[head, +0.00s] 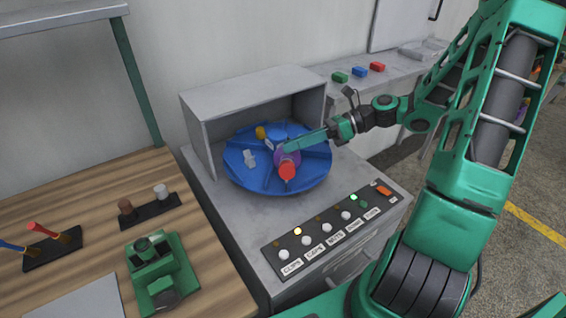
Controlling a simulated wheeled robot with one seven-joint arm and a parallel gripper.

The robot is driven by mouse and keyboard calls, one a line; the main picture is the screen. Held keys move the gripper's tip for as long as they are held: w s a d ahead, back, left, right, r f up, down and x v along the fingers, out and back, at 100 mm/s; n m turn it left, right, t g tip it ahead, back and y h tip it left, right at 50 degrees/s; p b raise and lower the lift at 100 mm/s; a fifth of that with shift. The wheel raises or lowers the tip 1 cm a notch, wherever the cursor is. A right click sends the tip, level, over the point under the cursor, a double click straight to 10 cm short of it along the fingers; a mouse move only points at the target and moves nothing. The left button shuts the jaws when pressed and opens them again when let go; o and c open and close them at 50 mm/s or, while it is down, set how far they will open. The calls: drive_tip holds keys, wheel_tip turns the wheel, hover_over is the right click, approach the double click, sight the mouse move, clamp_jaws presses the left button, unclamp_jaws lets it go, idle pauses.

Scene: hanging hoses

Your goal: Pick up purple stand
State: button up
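A small purple piece (292,157), which looks like the purple stand, is on the blue round tray (241,177) near its front right. A red cylinder (287,170) is right in front of it, seeming to touch it. My gripper (287,147) reaches in from the right, its green fingers over the purple piece and hiding part of it. I cannot tell whether the fingers touch it or how far apart they are. A yellow piece (261,133) and a whitish piece (250,159) are also on the blue tray, in separate sections.
A grey hood (237,97) covers the tray's back. A button panel (325,227) with labels and lit lamps is in front. A shelf (404,66) behind holds green, blue and red blocks. The wooden table (75,205) at left holds a green device (157,268) and dark holders.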

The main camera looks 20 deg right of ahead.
drive_tip(key=shift+x, duration=1.1)
clamp_jaws()
drive_tip(key=shift+r, duration=0.7)
wheel_tip(320, 180, up, 3)
drive_tip(key=shift+a+f, duration=0.1)
drive_tip(key=s+a+r, duration=0.6)
drive_tip(key=s+a, duration=0.2)
drive_tip(key=shift+a+r, duration=0.25)
drive_tip(key=shift+r, duration=0.15)
